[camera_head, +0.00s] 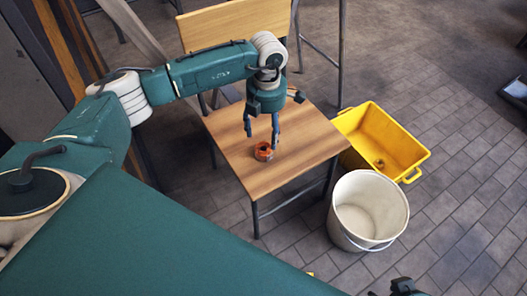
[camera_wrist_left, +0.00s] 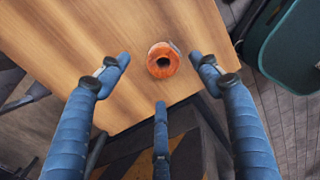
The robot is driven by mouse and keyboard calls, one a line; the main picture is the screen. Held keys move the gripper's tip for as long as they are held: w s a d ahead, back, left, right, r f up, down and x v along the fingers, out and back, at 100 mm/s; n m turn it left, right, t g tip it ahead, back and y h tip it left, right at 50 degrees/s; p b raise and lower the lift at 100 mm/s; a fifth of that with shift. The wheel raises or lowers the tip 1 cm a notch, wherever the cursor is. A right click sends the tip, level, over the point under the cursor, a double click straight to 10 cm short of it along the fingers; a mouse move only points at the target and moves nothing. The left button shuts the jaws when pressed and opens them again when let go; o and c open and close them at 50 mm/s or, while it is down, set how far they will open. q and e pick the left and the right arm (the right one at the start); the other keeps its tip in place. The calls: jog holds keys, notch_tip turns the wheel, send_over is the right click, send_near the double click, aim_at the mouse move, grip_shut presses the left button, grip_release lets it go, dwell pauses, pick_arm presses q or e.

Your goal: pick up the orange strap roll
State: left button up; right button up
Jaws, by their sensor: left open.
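The orange strap roll (camera_head: 263,152) sits on the wooden seat of a chair (camera_head: 240,170), near its middle left. In the left wrist view the strap roll (camera_wrist_left: 163,60) shows from above with a dark centre hole. My left gripper (camera_head: 262,135) hangs just above the roll, fingers pointing down. In the left wrist view the left gripper (camera_wrist_left: 162,80) is open, its blue fingers spread on several sides of the roll, with clear gaps and no visible contact. My right gripper is not clearly seen; a small dark part shows at the bottom edge of the head view.
A white bucket (camera_head: 345,225) stands on the floor right of the chair. A yellow bin (camera_head: 414,160) with a small item inside is behind it. The chair's wooden backrest (camera_head: 232,22) rises behind my left arm. Open paved floor lies to the right.

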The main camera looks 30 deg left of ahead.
aim_at(264, 148)
pick_arm(q)
notch_tip(264, 148, down, 3)
jog(key=shift+r, duration=0.2)
jog(key=f, duration=0.1)
jog(key=f+b, duration=0.1)
jog(key=f, duration=0.2)
jog(key=shift+s+a+f, duration=0.1)
jog(key=shift+s, duration=0.25)
jog(key=shift+f, duration=0.45)
jog(key=shift+r, duration=0.1)
jog(key=shift+c, duration=0.5)
jog(key=c, duration=1.2)
